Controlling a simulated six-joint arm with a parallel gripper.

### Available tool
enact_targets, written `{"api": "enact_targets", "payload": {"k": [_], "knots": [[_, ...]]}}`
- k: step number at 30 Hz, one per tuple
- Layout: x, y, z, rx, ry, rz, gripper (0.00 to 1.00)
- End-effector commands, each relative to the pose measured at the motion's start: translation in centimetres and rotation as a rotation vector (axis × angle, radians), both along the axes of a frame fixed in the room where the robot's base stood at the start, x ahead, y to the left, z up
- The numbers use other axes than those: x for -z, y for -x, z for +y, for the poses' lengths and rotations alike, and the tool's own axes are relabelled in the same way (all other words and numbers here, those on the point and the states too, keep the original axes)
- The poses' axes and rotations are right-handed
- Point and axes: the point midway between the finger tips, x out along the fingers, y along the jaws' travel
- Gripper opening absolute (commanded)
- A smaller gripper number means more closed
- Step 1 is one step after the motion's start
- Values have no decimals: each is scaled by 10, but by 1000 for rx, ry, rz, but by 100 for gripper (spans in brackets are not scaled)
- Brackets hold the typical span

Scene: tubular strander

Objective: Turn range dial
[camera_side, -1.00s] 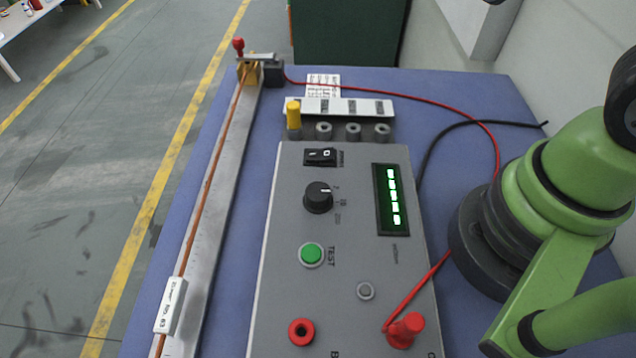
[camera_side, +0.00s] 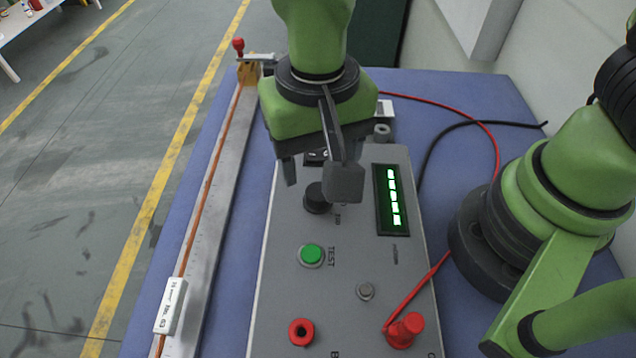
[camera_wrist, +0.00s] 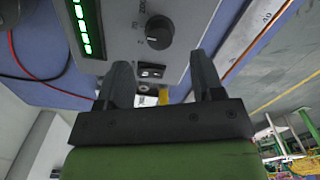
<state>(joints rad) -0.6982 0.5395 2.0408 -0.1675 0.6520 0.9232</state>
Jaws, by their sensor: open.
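The range dial is a black round knob (camera_side: 318,198) on the grey tester panel (camera_side: 345,285). In the side view its upper part is partly hidden by my gripper. In the wrist view the whole dial (camera_wrist: 160,33) shows, with a pale pointer line, beyond and between the fingertips. My gripper (camera_side: 318,178) is open, with its two fingers apart and nothing between them. It hangs above the panel, over the dial and the rocker switch. In the wrist view my gripper (camera_wrist: 161,75) has its fingertips short of the dial. Whether a finger touches the dial is not clear from the side.
A green TEST button (camera_side: 312,254), a lit green display (camera_side: 390,200), a red socket (camera_side: 301,332) and a red plug (camera_side: 406,330) surround the dial. A long metal rail (camera_side: 215,190) with a copper rod lies left. Leads run at the right.

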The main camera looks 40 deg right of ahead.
Motion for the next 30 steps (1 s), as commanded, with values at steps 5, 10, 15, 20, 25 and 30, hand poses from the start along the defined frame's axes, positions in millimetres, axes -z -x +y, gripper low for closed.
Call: {"api": "enact_targets", "payload": {"k": [5,10,15,20,25,30], "knots": [[35,1,-1,0,4,5,61],[55,0,-1,1,2,3,61],[61,0,-1,0,0,0,61],[61,0,0,0,-1,0,61],[61,0,0,0,-1,0,34],[61,0,0,0,-1,0,12]]}}
